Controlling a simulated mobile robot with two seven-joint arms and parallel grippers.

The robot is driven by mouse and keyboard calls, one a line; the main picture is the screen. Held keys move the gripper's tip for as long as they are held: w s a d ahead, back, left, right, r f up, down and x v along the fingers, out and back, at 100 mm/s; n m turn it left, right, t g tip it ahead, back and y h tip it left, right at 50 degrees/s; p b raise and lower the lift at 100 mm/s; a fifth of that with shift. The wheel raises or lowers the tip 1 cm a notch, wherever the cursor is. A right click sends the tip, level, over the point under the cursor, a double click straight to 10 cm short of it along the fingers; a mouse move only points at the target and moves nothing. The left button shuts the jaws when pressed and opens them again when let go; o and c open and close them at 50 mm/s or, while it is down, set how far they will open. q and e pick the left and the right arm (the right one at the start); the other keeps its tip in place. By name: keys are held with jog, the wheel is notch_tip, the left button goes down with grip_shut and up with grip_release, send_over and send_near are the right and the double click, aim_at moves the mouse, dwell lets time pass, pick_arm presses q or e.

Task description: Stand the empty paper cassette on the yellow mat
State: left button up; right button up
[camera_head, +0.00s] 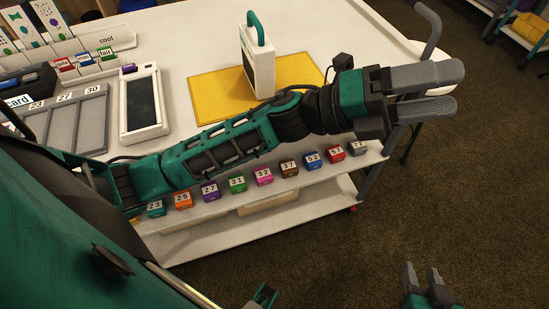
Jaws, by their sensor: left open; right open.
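A white upright case with a teal loop handle (260,68), which looks like the paper cassette, stands on the yellow mat (215,95). A dark panel shows on its left face; I cannot see whether it is empty. My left arm reaches across the picture in front of the mat and hides its near part. My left gripper (452,90) is open and empty, past the table's right end and well apart from the case. My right gripper (421,270) is open and empty over the floor at the bottom of the view.
A white frame with a dark panel (143,103) lies left of the mat. A grey tray (80,120) and labelled card racks (90,72) fill the table's left. The white table top (190,40) is clear behind the mat.

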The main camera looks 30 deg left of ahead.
pick_arm(q)
jog(key=w+a+f+n+t+y, duration=0.1)
jog(key=a+f+n+t+y, duration=0.5)
jog(key=f+n, duration=0.45)
jog(key=w+a+f+n+t+y, duration=0.2)
jog(key=a+f+n+t+y, duration=0.25)
jog(key=f+n+y, duration=0.65)
jog(key=s+a+f+n+g+y, duration=0.2)
jog(key=s+a+f+n+g, duration=0.5)
jog(key=s+f+n, duration=0.4)
jog(key=shift+s+a+f+n, duration=0.15)
jog(key=shift+s+f+n, duration=0.05)
jog(key=shift+f+n, duration=0.2)
